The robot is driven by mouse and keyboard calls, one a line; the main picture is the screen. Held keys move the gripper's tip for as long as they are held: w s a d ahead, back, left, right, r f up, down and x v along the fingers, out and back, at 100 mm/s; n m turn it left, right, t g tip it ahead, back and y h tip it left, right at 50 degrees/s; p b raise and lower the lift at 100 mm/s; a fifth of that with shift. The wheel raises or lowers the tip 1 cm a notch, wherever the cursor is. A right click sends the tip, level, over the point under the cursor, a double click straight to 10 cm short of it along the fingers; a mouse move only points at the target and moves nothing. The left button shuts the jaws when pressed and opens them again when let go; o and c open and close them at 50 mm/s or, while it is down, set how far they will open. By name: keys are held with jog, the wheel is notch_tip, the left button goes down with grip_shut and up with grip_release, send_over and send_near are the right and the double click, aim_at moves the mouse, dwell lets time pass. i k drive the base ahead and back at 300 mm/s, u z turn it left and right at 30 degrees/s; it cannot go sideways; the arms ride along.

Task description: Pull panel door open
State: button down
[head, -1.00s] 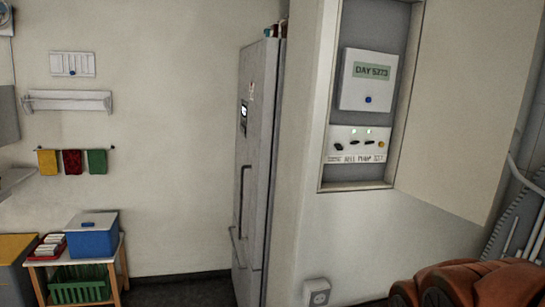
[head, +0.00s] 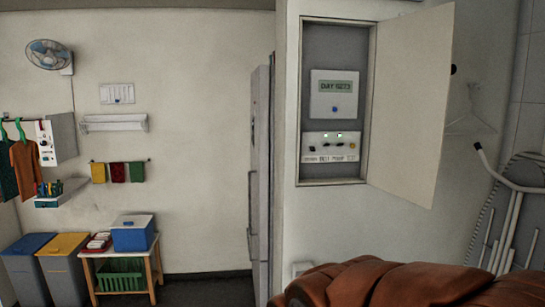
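The panel door (head: 411,103) is a plain cream leaf on the right side of a recessed wall panel (head: 337,50). It stands swung out wide from the wall, with its inner face showing. A small black knob (head: 453,69) pokes out behind its free edge. Inside the recess are a white display box (head: 338,94) reading a day number and a control strip (head: 331,147) with small switches and green lights. My gripper is not in view.
A brown, rounded, leather-like shape (head: 400,284) fills the lower right, close to me. A grey fridge (head: 260,170) stands left of the panel. A hanger (head: 470,115) and an ironing board (head: 510,215) are at right. A low table (head: 152,267) and bins stand far left.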

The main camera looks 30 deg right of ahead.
aim_at(414, 56)
jog(key=u, duration=0.15)
jog(key=i, duration=1.15)
jog(key=z, duration=0.35)
